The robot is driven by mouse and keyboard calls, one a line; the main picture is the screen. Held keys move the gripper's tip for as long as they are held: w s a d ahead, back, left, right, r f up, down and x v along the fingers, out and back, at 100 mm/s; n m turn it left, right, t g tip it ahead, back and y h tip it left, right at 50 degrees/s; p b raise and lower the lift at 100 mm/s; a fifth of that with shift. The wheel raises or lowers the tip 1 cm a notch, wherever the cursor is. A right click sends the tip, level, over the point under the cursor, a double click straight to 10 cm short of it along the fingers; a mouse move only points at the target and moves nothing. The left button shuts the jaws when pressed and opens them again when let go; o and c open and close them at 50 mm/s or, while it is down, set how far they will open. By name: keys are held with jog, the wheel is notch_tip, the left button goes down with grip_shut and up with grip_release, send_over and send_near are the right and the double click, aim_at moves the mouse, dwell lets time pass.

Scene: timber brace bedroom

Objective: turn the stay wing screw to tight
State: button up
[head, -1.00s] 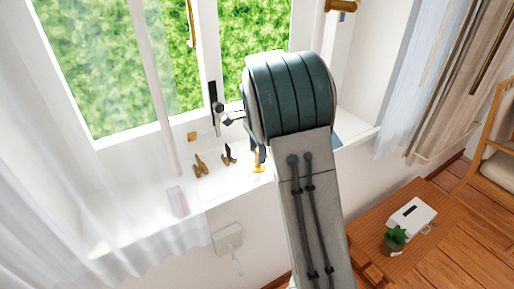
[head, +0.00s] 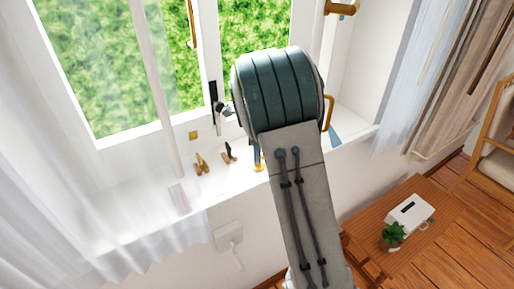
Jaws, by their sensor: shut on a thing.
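I cannot make out the stay wing screw; it may be behind my arm. My wide grey forearm and its dark green rounded joint cover the middle of the window sill in the head view. My gripper is hidden behind that arm, so its jaws and what they touch do not show. A curved brass piece (head: 328,112) shows at the right edge of the rounded joint. A small brass foot (head: 259,164) with a blue upright part stands on the sill just left of my forearm. A dark and silver window handle (head: 216,108) is on the frame.
Small brass and dark pieces (head: 202,163) lie on the white sill (head: 130,208), left of my arm. Sheer curtains hang at both sides.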

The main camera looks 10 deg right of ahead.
jog(key=o, duration=1)
notch_tip(320, 180, up, 14)
jog(key=shift+f+b, duration=0.1)
jog(key=shift+b, duration=0.6)
jog(key=shift+c, duration=0.5)
